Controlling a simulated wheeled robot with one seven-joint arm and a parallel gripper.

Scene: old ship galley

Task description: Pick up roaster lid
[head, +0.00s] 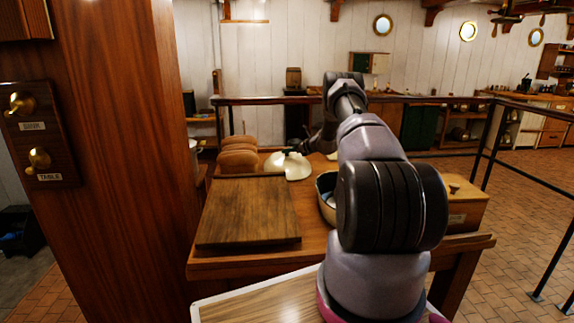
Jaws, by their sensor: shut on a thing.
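The roaster lid (296,168) is cream-white and domed. It is at the far side of the wooden table, right of the bread loaves. My gripper (286,154) reaches over from the right and is shut on the top of the lid. The fingertips are small and dark here, and the exact grip is hard to make out. I cannot tell whether the lid rests on the table or is slightly raised. A round pan (324,203) with something blue inside is partly hidden behind my arm.
A dark wooden board (248,212) lies on the table's near left. Brown bread loaves (238,156) stand behind it. A wooden box (464,204) with a knob is at the right edge. A thick wooden post (122,160) stands left, and dark railings (490,145) run behind and right.

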